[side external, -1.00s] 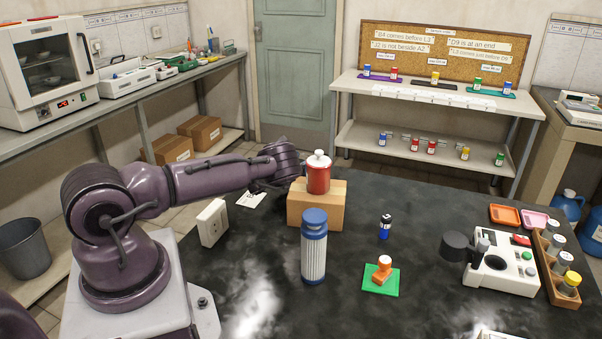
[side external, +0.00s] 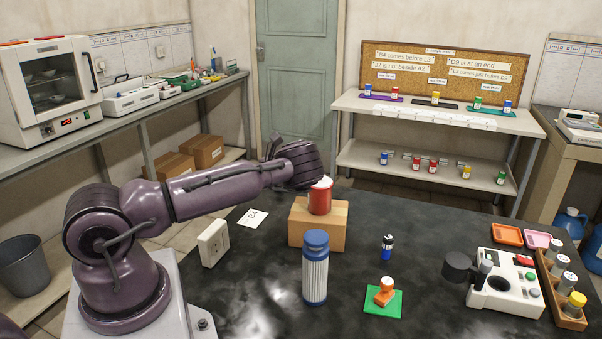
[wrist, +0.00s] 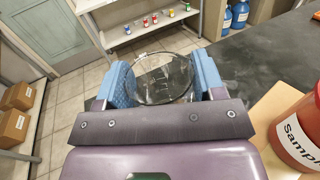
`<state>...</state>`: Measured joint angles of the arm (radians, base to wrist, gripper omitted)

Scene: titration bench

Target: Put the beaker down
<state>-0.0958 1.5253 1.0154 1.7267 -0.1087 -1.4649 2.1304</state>
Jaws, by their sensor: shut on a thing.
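The beaker (wrist: 163,82) is clear glass with pale markings and shows in the wrist view, between the two blue finger pads of my gripper (wrist: 164,76). My gripper is shut on it. Floor tiles show through and beyond the glass. I cannot tell how far its base is from the bench. In the side view, the end of my arm is behind and above the red jar, and the beaker and fingertips are hidden there.
The red jar (side external: 320,200) stands on a cardboard box (side external: 318,235), close to the right of my gripper in the wrist view. A blue-capped bottle (side external: 315,268) stands in front. The black bench (side external: 430,225) has clear room at centre right.

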